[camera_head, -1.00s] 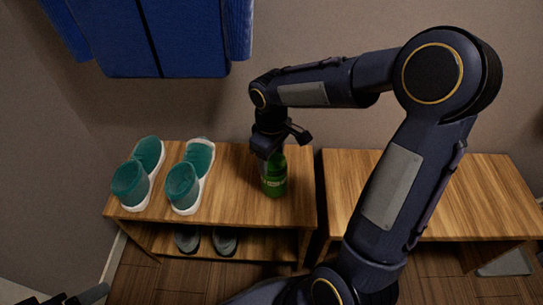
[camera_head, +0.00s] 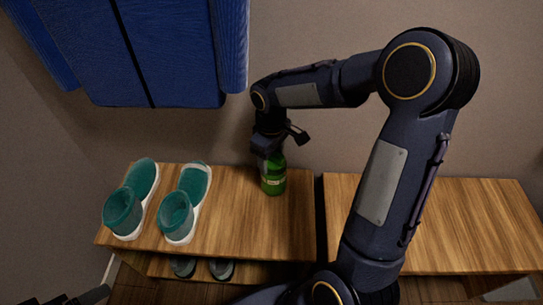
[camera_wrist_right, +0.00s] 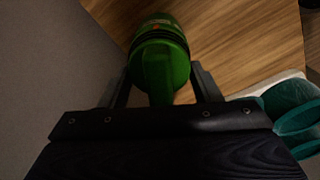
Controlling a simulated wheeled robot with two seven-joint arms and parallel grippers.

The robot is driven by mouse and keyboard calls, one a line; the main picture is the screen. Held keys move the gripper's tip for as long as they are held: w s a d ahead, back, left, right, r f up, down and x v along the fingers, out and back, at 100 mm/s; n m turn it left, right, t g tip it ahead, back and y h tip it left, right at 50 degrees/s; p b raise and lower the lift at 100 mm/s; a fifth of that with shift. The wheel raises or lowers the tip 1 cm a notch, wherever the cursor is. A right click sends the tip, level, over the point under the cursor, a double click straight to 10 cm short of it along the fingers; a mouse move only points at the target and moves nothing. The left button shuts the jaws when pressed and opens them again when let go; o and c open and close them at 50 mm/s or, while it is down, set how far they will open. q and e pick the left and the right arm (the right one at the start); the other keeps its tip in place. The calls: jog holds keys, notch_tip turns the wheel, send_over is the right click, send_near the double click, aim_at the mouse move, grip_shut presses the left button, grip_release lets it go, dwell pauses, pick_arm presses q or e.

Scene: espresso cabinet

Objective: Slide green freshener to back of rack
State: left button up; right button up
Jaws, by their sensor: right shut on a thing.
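The green freshener (camera_head: 273,183) is a green bottle with a pale label. It stands upright on the wooden rack top (camera_head: 240,225), close to the back edge by the wall, right of the shoes. My right gripper (camera_head: 274,153) is at its upper part and shut on it. In the right wrist view the green freshener (camera_wrist_right: 158,68) sits between the two dark fingers of the right gripper (camera_wrist_right: 162,88). A dark piece of my left gripper (camera_head: 85,297) shows at the bottom left corner; its jaws are not clear.
Two teal shoes with white soles (camera_head: 131,203) (camera_head: 185,208) stand on the left of the rack top. Grey slippers (camera_head: 202,268) lie on the shelf below. A second wooden bench (camera_head: 450,225) is on the right. Blue clothing (camera_head: 165,55) hangs above.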

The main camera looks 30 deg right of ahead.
jog(key=o, duration=1.3)
jog(key=shift+o, duration=0.2)
jog(key=r+p, duration=0.6)
jog(key=r, duration=0.1)
jog(key=shift+w+a+r+p, duration=0.1)
jog(key=shift+a+p, duration=0.1)
jog(key=shift+p, duration=0.1)
jog(key=shift+d+r+p, duration=0.1)
jog(key=shift+r+p, duration=0.3)
jog(key=shift+r, duration=0.05)
jog(key=shift+d, duration=0.15)
